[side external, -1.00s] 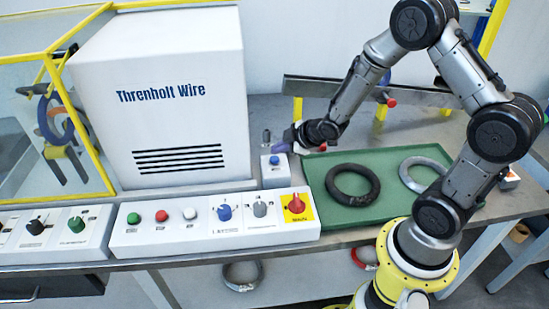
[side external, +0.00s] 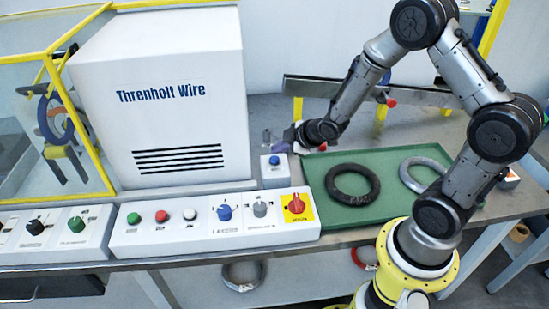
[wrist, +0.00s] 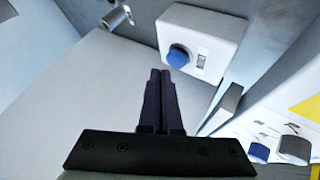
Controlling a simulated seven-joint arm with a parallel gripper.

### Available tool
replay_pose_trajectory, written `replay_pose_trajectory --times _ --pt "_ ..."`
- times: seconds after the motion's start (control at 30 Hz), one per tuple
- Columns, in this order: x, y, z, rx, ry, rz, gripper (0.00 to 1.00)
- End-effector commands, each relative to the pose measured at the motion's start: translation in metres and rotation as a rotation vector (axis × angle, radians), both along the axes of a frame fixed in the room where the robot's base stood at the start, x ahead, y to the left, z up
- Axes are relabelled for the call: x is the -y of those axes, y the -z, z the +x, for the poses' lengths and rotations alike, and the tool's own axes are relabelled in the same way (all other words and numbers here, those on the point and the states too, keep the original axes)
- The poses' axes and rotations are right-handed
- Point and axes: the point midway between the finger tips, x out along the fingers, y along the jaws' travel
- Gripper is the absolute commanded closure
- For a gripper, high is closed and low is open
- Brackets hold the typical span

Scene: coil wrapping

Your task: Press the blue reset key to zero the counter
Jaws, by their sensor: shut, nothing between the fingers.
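The blue reset key (side external: 274,160) is a round blue button on a small white box (side external: 275,177), beside the left edge of the green tray. In the wrist view the blue key (wrist: 178,56) sits on the white box's face, next to a small counter window (wrist: 201,61). My gripper (wrist: 160,72) is shut and empty; its dark fingers lie side by side, with tips just below and left of the key in the picture. In the side view my gripper (side external: 284,147) is close above the box. I cannot tell whether it touches the key.
The green tray (side external: 385,213) holds a black coil (side external: 353,198) and a grey coil (side external: 408,182). A white control panel (side external: 150,237) with buttons and knobs stands in front. The white Threnholt Wire cabinet (side external: 165,110) stands left of the box.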

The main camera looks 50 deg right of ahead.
Motion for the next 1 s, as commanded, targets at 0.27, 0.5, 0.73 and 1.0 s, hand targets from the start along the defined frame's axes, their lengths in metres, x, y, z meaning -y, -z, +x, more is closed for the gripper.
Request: replay_pose_trajectory --times 0.27,0.5,0.73,1.0 --pt "0.0000 0.0000 0.0000 0.000 0.000 0.000 1.00" --pt "0.0000 0.0000 0.0000 0.000 0.000 0.000 1.00" --pt "0.0000 0.0005 -0.0001 0.000 0.000 0.000 1.00" --pt "0.0000 0.0081 0.0000 0.000 0.000 0.000 1.00"
